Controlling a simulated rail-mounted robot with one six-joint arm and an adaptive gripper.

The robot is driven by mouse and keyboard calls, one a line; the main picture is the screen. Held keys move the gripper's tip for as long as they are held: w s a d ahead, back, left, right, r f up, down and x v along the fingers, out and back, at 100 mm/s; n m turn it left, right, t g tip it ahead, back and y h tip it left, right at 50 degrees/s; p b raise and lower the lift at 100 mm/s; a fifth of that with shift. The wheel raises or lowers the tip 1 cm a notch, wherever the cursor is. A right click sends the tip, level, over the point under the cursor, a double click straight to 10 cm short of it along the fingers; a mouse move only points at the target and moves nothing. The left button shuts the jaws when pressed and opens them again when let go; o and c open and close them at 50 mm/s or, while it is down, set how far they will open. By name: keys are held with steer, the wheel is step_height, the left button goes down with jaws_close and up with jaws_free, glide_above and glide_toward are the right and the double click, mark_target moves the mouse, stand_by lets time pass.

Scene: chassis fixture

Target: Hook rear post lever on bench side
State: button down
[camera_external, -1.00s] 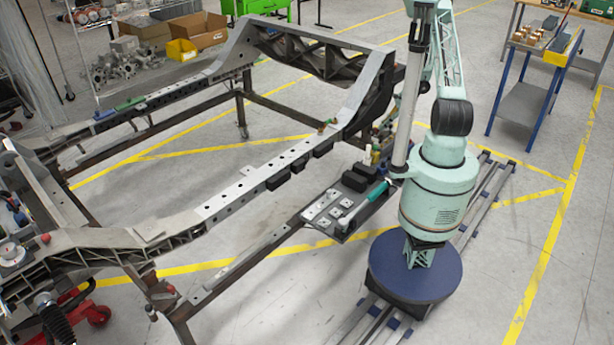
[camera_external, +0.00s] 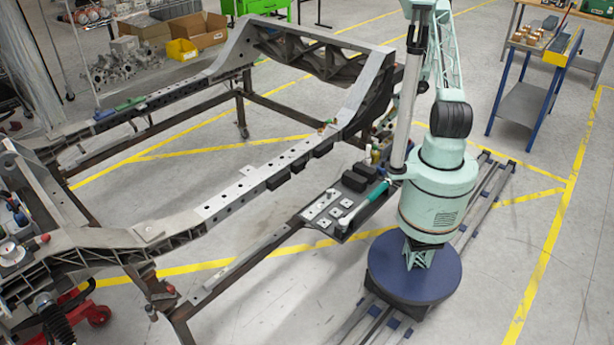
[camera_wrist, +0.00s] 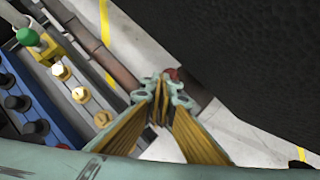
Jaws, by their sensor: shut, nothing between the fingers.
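My gripper (camera_wrist: 163,90) shows in the wrist view with its two fingers together and nothing between them. A dark red rounded part (camera_wrist: 172,74) sits just beyond the fingertips; I cannot tell whether they touch it or whether it belongs to a lever. A green ball knob (camera_wrist: 25,36) stands on a yellow piece at the upper left, apart from the fingers. In the external view a small lever-like fitting with coloured ends (camera_external: 328,123) sits on the chassis rail near the rear arch.
A large black surface (camera_wrist: 240,50) fills the wrist view's upper right.

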steer(key=shift+s+d+r, duration=0.25)
steer(key=shift+s+d, duration=0.1)
steer(key=shift+d, duration=0.2)
steer(key=s+d+r+p, duration=0.1)
steer(key=s+d+r, duration=0.3)
steer(key=r, duration=0.5)
steer(key=shift+s+d+r+p, duration=0.15)
steer(key=shift+s+d+p, duration=0.25)
steer(key=shift+d, duration=0.75)
steer(key=s+a+r+n+h, duration=0.1)
steer(key=s+a+r+n, duration=0.2)
steer(key=r, duration=0.7)
steer(key=s+a+r+n, duration=0.1)
steer(key=s+r+n, duration=0.3)
steer(key=r, duration=0.6)
steer(key=s+a+r+n+h, duration=0.1)
steer(key=s+a+r+n, duration=0.2)
steer(key=r, duration=0.8)
steer(key=s+d+r+n+t+h, duration=0.1)
steer(key=s+d+r+n, duration=0.1)
steer(key=s+r, duration=0.3)
steer(key=s+d+r+n+t+h, duration=0.1)
steer(key=s+r+n, duration=0.3)
steer(key=s, duration=0.8)
steer(key=s+d+r+n+t+h, duration=0.1)
steer(key=s+d+r+n+h, duration=0.1)
steer(key=s+r, duration=0.5)
steer(key=shift+s+d+r+n+h, duration=0.35)
steer(key=shift+s+d+n+h, duration=0.05)
steer(key=shift+s+d+n, duration=0.45)
